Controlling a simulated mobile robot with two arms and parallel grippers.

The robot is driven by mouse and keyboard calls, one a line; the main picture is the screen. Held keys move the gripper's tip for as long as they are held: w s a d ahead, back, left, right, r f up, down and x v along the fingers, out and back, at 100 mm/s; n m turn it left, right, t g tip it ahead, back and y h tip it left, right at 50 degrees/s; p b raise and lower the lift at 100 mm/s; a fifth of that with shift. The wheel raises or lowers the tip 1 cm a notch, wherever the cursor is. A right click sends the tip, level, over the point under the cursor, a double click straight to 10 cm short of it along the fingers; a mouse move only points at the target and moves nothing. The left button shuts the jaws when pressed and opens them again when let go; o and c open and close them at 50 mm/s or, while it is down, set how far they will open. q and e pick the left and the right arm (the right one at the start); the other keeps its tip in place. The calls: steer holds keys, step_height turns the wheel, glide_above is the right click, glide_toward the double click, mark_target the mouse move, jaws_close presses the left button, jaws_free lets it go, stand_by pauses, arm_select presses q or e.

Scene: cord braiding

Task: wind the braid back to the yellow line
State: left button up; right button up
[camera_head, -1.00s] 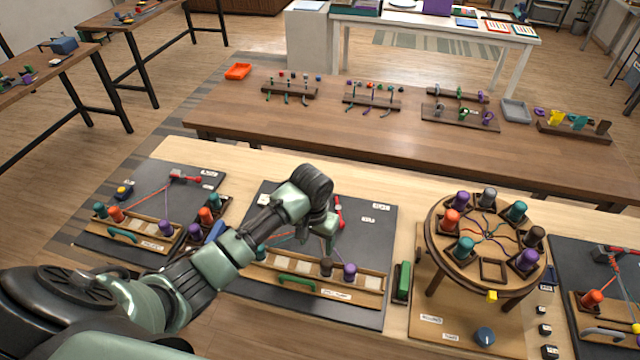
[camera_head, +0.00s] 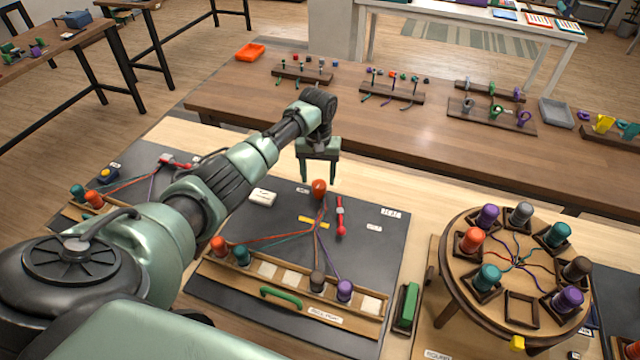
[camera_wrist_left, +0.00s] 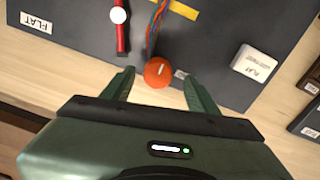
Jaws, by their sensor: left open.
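The middle dark board (camera_head: 376,250) has an orange-red knob (camera_head: 319,187) near its far edge. A braid of coloured cords (camera_wrist_left: 155,30) runs from the knob past a yellow line (camera_head: 309,221), which also shows in the left wrist view (camera_wrist_left: 184,10). Cords fan out to orange (camera_head: 218,245), teal (camera_head: 242,256), grey-brown (camera_head: 317,281) and purple (camera_head: 344,291) bobbins in a wooden rack. My left gripper (camera_head: 319,181) is open, pointing down at the knob. In the left wrist view the knob (camera_wrist_left: 158,72) lies between the fingertips; contact cannot be told. My right gripper is out of view.
A red-handled tool (camera_head: 340,218) lies right of the braid; a white labelled block (camera_head: 262,197) lies left. A round braiding stand (camera_head: 471,247) with bobbins rises at the right. A green block (camera_head: 406,305) sits between. A brown table (camera_head: 420,145) stands behind.

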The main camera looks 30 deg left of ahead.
mark_target(319, 184)
arm_select(q)
steer(key=f, duration=0.3)
steer(key=shift+w, duration=0.2)
steer(key=shift+w+f, duration=0.1)
steer(key=shift+f, duration=0.65)
jaws_close()
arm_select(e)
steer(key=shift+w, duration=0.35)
